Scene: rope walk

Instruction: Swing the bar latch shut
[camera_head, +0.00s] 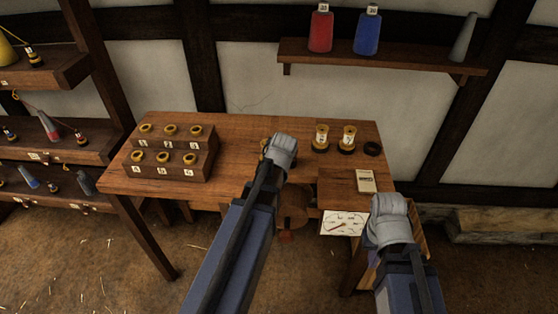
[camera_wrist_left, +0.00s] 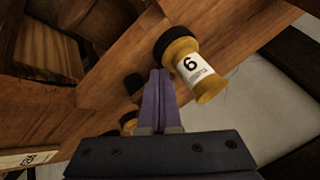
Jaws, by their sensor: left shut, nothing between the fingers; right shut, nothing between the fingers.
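I cannot make out the bar latch in either view; my left arm covers the middle of the workbench (camera_head: 235,140) in the head view. A reddish-brown wooden piece (camera_head: 293,203) shows below the bench front, partly hidden by that arm; I cannot tell what it is. My left gripper (camera_wrist_left: 160,78) is shut and empty in the left wrist view, just beside a yellow spool (camera_wrist_left: 207,84) with a white numbered label. I cannot tell if they touch. My right gripper (camera_head: 371,272) is low at the right, by the bench's front right corner, shut and mostly hidden by its wrist.
A stepped rack (camera_head: 160,171) of yellow-topped spools stands at the bench's left. A dial card (camera_head: 344,223) hangs in front. A wall shelf (camera_head: 390,60) is above.

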